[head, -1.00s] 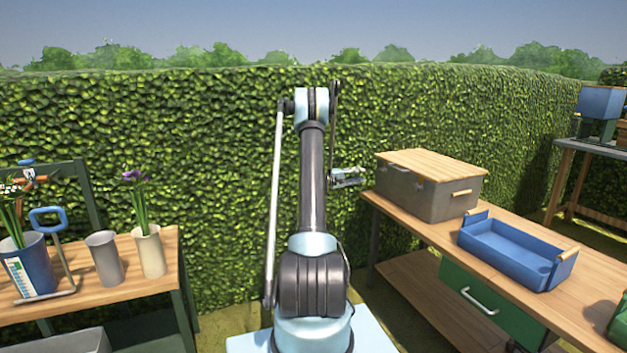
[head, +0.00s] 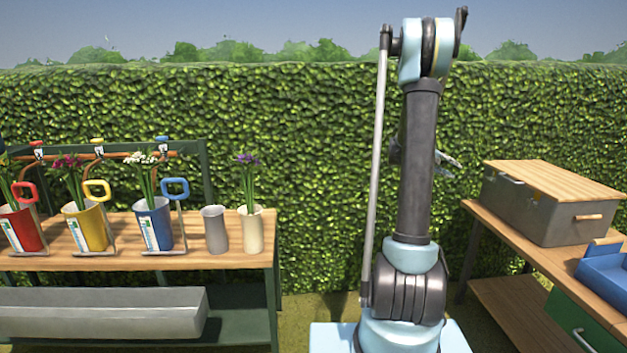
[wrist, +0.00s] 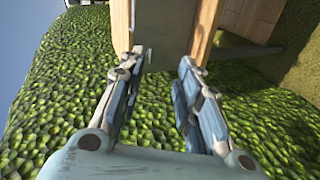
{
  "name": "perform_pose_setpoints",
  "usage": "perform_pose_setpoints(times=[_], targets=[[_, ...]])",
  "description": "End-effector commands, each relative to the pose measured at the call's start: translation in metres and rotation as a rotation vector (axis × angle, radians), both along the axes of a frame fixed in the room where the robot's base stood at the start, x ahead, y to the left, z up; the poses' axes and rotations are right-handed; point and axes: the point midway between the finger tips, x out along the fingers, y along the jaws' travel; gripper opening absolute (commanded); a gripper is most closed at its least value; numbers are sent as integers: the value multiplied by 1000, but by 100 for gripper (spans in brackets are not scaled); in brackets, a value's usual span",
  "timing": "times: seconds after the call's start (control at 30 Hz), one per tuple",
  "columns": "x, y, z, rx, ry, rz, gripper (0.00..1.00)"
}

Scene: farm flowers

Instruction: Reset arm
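My arm stands upright right of centre in the head view. My gripper (wrist: 160,75) shows in the wrist view with its two fingers apart and nothing between them. In the head view only a small part of my gripper (head: 448,160) shows, beside the arm and in front of the hedge. The rest of it is hidden behind my arm. It is clear of both tables in the head view.
A wooden table (head: 95,259) at left holds red (head: 18,232), yellow (head: 84,232) and blue (head: 152,228) pots with flowers, a grey cup (head: 215,230) and a cream pot (head: 250,232). At right, a bench (head: 530,262) bears a grey box (head: 545,215) and blue tray (head: 608,275). A hedge (head: 320,180) stands behind.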

Motion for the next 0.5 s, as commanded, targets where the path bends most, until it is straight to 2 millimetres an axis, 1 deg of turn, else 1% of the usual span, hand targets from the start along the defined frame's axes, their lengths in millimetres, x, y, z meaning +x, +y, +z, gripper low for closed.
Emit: perform_pose_setpoints(times=[0.03,0.2,0.37,0.5], targets=[[-11,10,5,27,-4,3,31],[-44,41,14,123,-16,13,31],[-77,70,19,214,-26,23,31],[-107,97,21,292,-32,33,31]])
